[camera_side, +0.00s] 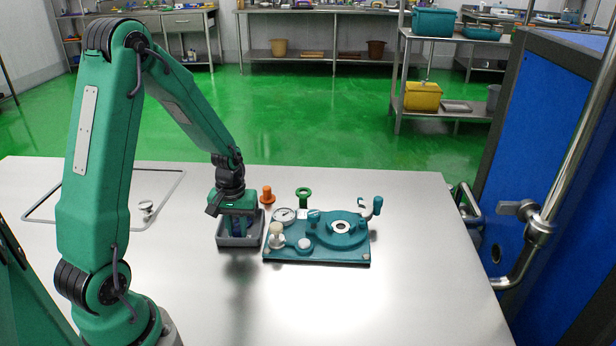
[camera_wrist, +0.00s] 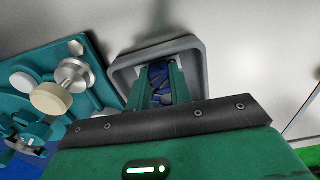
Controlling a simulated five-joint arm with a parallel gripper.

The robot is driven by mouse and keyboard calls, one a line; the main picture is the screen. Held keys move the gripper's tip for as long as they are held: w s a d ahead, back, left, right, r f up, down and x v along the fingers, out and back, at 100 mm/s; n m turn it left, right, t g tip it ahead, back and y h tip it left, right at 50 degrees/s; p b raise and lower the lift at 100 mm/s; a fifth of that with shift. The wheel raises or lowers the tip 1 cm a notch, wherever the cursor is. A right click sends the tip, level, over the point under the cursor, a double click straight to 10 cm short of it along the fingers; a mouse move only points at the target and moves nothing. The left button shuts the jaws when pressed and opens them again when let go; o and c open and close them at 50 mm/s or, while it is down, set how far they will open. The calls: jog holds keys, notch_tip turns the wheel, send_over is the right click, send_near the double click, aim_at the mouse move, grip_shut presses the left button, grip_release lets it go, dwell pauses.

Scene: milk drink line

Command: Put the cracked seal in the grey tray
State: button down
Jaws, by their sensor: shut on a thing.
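My gripper (camera_side: 238,232) points down over the grey tray (camera_side: 222,242), its fingers low within the tray's outline. In the wrist view, the two green fingers of my gripper (camera_wrist: 162,78) reach into the grey tray (camera_wrist: 195,60) and are shut on a dark blue piece, which I take for the seal (camera_wrist: 158,72). Only part of the seal shows between the fingers; I cannot make out a crack, or tell whether it touches the tray floor. In the side view the fingers and tray wall mostly hide it.
A teal fixture plate (camera_side: 320,255) with a gauge (camera_side: 285,215), round housing and knobs stands close to the right of the tray. An orange knob-shaped piece (camera_side: 267,195) and an upright green ring piece (camera_side: 304,195) stand behind. The front of the steel table (camera_side: 400,310) is clear.

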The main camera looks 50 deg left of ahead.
aim_at(237, 229)
jog(key=shift+f, duration=0.1)
jog(key=c, duration=1.3)
grip_release()
jog(key=shift+r, duration=6.15)
jog(key=shift+s+d+r+m+t, duration=0.95)
jog(key=shift+s+d+r+m, duration=0.8)
jog(key=shift+d, duration=0.75)
jog(key=shift+s+d+r+m+t, duration=0.9)
jog(key=shift+s+d+r+m, duration=0.5)
jog(key=shift+d+r, duration=0.9)
jog(key=shift+s+d+r+m+t, duration=0.95)
jog(key=shift+s+d+r+m, duration=0.6)
jog(key=shift+d, duration=1.2)
